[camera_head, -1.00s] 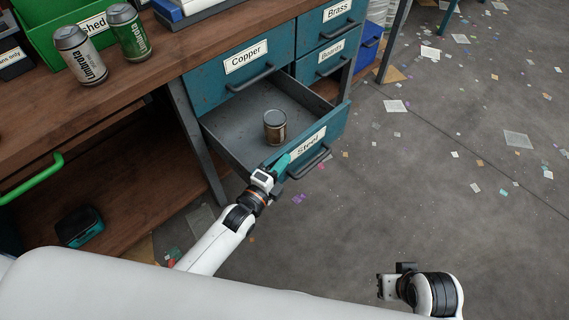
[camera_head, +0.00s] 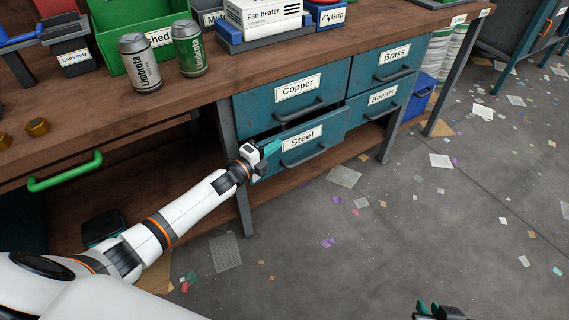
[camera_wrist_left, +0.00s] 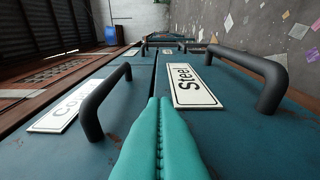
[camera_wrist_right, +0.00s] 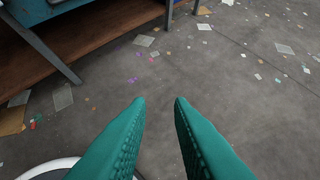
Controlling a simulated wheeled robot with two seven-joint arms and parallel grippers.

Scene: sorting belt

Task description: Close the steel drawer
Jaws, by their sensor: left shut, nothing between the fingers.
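The steel drawer (camera_head: 325,134) is the lower left blue drawer, with a "Steel" label and a dark bar handle. In the left wrist view, the steel front (camera_wrist_left: 225,130) lies beside the copper front (camera_wrist_left: 95,150), with a dark seam between. My left gripper (camera_head: 274,147) is shut and empty at the left part of the steel front, its fingertips close to the seam. My right gripper (camera_wrist_right: 160,100) is open and empty, over the floor.
The brass drawer (camera_head: 385,72) and boards drawer (camera_head: 372,112) are shut at the right. Two cans, one grey (camera_head: 141,65) and one green (camera_head: 188,50), stand on the wooden bench top (camera_head: 100,105). A green handle (camera_head: 65,172) juts out at left. The floor in front has scattered scraps.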

